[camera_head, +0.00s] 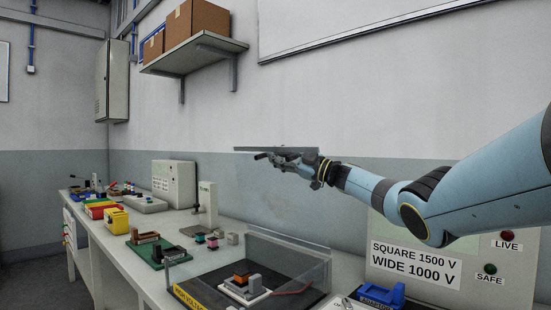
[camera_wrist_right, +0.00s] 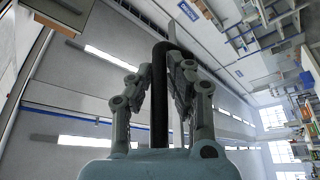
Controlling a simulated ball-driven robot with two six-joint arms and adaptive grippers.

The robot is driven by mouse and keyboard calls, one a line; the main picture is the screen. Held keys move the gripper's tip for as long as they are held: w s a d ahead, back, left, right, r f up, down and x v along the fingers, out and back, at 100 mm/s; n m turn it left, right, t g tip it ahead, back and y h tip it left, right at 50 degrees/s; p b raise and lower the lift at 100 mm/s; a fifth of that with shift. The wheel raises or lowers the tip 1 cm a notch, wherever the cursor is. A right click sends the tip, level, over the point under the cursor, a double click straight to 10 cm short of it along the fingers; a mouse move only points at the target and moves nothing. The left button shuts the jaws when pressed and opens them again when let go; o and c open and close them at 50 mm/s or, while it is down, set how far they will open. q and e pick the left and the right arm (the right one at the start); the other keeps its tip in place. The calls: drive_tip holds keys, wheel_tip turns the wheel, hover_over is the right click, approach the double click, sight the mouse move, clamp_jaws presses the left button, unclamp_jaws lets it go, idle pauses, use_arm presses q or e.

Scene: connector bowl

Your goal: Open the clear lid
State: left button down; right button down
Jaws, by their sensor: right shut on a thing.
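The clear-walled case (camera_head: 300,262) stands on the bench in the head view, around a black tray with a yellow warning label on its front. Its see-through walls make it hard to tell where a lid lies. My right gripper (camera_head: 290,160) is high above the bench, well above the case and apart from it. It is shut on a dark bar (camera_wrist_right: 160,95), which runs between its fingers in the wrist view. A thin grey plate (camera_head: 275,149), seen nearly edge-on, lies along the top of the gripper. Whether this plate is the clear lid I cannot tell. My left gripper is out of view.
An orange and grey connector (camera_head: 243,282) sits inside the case. A blue adapter (camera_head: 381,295) and a voltage sign panel (camera_head: 415,262) are at the right. A green board (camera_head: 158,252) and coloured bins (camera_head: 103,210) stand farther left. The air around my gripper is clear.

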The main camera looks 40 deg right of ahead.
drive_tip(key=shift+d+f, duration=0.1)
idle(0.3)
drive_tip(key=c, duration=1.6)
unclamp_jaws()
drive_tip(key=shift+o, duration=0.2)
drive_tip(key=v, duration=1.2)
drive_tip(key=shift+d, duration=0.1)
